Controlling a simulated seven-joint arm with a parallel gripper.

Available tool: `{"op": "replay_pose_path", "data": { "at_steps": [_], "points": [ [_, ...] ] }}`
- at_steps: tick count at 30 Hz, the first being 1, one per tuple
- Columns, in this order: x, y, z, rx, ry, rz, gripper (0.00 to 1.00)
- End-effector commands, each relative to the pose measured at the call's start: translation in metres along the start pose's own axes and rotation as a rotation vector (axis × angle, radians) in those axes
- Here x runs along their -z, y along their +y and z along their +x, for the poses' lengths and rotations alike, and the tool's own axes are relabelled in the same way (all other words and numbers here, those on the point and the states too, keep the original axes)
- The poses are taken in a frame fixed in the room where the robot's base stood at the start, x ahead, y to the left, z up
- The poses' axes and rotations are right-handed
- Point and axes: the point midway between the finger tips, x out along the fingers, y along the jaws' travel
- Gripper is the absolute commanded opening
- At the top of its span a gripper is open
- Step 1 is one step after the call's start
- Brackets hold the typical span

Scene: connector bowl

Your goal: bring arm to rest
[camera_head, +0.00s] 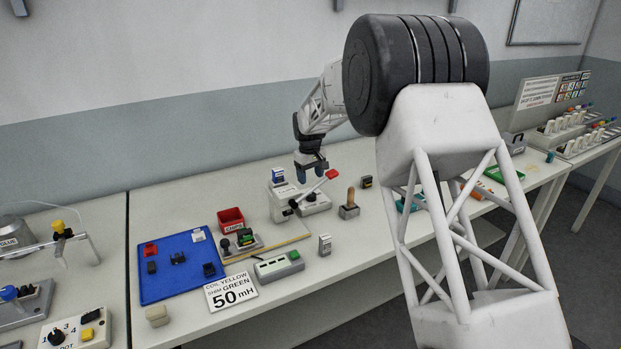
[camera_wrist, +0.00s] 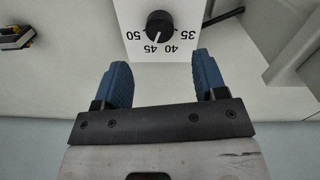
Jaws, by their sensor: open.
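Just beyond the fingertips is a white panel with a black dial (camera_wrist: 160,25) and numbers from 35 to 50. The dial pointer is near 45. My arm stands in front of the right part of the table and hides some of it.
A blue mat (camera_head: 156,288) holds small dark, red and white parts. A red bin (camera_head: 231,220), a green-and-grey box (camera_head: 278,267), a "50 mH" sign (camera_head: 231,290) and a wooden-handled stamp (camera_head: 349,206) stand nearby. Free table lies at the back left and front middle.

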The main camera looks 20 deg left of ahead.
Motion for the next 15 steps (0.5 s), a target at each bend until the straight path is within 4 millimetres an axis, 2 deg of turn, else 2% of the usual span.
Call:
{"op": "replay_pose_path", "data": {
  "at_steps": [11,15],
  "points": [
    [-0.001,0.000,-0.001,0.000,0.001,0.001,0.65],
    [-0.005,0.002,-0.011,-0.004,0.009,0.005,0.65]
  ]
}}
